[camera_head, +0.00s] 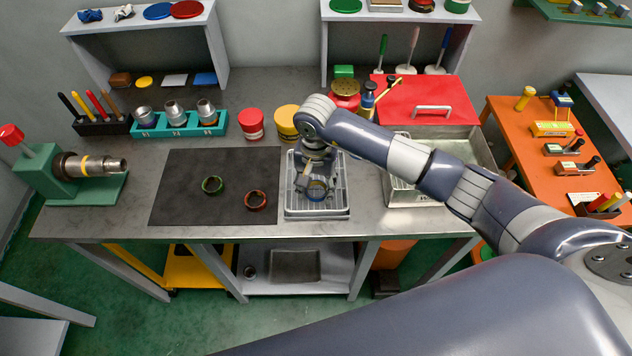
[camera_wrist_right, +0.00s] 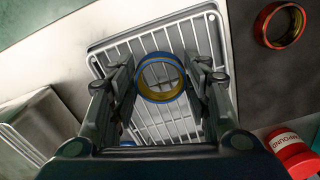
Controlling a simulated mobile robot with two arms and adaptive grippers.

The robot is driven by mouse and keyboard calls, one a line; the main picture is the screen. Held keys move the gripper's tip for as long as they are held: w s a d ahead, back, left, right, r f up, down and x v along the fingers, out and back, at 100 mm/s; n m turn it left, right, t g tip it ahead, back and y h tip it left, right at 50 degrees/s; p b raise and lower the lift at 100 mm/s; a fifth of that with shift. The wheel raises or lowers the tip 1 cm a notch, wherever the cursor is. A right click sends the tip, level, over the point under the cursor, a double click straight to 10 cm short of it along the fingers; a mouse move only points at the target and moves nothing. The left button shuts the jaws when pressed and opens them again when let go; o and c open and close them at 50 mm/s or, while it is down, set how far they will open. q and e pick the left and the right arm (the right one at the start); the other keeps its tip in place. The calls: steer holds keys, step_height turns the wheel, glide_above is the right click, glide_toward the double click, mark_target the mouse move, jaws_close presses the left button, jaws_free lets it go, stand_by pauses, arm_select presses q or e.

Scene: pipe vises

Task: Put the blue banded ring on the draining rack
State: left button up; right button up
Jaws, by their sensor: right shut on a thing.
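The blue banded ring (camera_wrist_right: 161,77), blue outside with a yellow inner face, is between the fingertips of my right gripper (camera_wrist_right: 160,84), which is shut on it. In the head view the ring (camera_head: 317,190) is over the draining rack, partly hidden by my right gripper (camera_head: 313,184). The draining rack (camera_head: 292,208) is a white wire grid in a grey tray; its wires (camera_wrist_right: 146,44) show around and through the ring in the wrist view. I cannot tell whether the ring touches the wires. My left gripper is not in view.
A metal sink (camera_head: 480,160) with a red board (camera_head: 430,98) is to the right. Red and yellow tins (camera_head: 251,124) stand behind.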

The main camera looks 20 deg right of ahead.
steer(key=shift+f, duration=0.1)
steer(key=shift+f+b, duration=0.1)
steer(key=shift+b, duration=0.2)
steer(key=o, duration=0.8)
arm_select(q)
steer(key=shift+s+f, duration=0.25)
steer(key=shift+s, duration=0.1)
arm_select(e)
steer(key=o, duration=0.3)
steer(key=shift+r+p, duration=0.25)
steer(key=shift+p, duration=0.05)
arm_select(q)
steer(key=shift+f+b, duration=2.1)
steer(key=shift+b, duration=0.25)
arm_select(e)
steer(key=shift+r, duration=5.95)
